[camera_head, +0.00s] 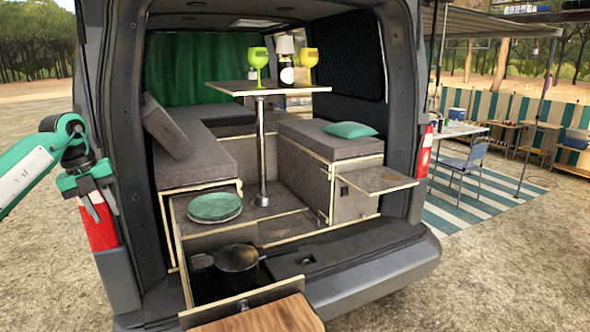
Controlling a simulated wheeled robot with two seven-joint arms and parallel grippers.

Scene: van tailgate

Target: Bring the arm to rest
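My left arm (28,172) comes in from the left edge, white and green with a dark wrist. My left gripper (101,209) points down in front of the van's left rear corner and its red tail light. Its two fingers are apart with nothing seen between them. My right gripper is out of view.
The van's rear is open, with a pan (237,262) in the pulled-out drawer, green plates (214,206) behind it and a wooden board (268,316) in front. A pedestal table (230,87) holds goblets and a bottle. Bare ground lies at left.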

